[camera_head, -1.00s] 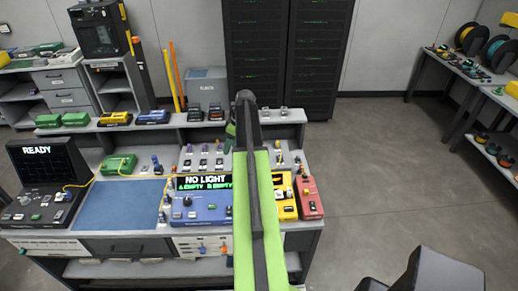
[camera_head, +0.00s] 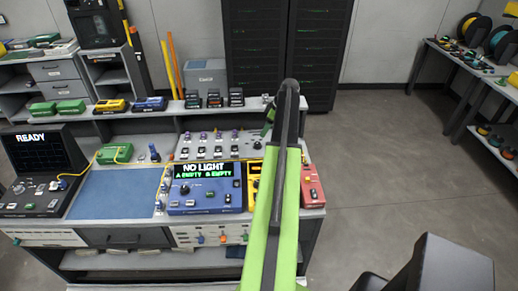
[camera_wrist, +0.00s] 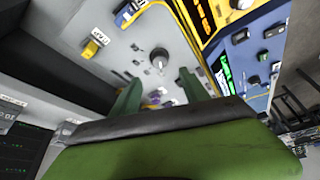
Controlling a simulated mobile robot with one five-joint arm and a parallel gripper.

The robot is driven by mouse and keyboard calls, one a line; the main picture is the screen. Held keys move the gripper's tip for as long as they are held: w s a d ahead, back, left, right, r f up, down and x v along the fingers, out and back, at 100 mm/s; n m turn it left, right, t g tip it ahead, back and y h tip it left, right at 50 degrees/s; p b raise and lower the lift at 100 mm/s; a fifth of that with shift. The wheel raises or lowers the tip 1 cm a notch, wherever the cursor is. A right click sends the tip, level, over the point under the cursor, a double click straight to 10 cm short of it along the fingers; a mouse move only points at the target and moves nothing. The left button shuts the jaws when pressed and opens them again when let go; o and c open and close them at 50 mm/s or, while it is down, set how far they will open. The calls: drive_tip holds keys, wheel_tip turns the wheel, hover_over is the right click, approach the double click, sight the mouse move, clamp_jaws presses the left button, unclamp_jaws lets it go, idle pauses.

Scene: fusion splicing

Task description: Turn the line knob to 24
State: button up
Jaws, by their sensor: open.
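A round dark knob with a pale pointer (camera_wrist: 159,58) stands on a light grey panel (camera_wrist: 118,48) in the wrist view. I cannot read a label or number at it. My gripper (camera_wrist: 160,88) is open and empty, with its two green fingers apart on either side below the knob, not touching it. In the head view my arm hides most of the gripper; a green part shows beside the arm at the grey panel (camera_head: 212,154). A blue meter (camera_head: 205,198) reading "NO LIGHT" carries another dark knob (camera_head: 184,188).
A yellow device (camera_head: 253,184) and a red device (camera_head: 312,186) stand right of the blue meter. A blue mat (camera_head: 115,193) and a black "READY" unit (camera_head: 42,165) lie to the left. Small modules (camera_head: 214,98) line the shelf behind.

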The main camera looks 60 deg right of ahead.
sight(257, 143)
drive_tip(key=b+x, duration=0.7)
drive_tip(key=x, duration=0.3)
drive_tip(key=shift+b, duration=0.3)
drive_tip(key=shift+r, duration=0.1)
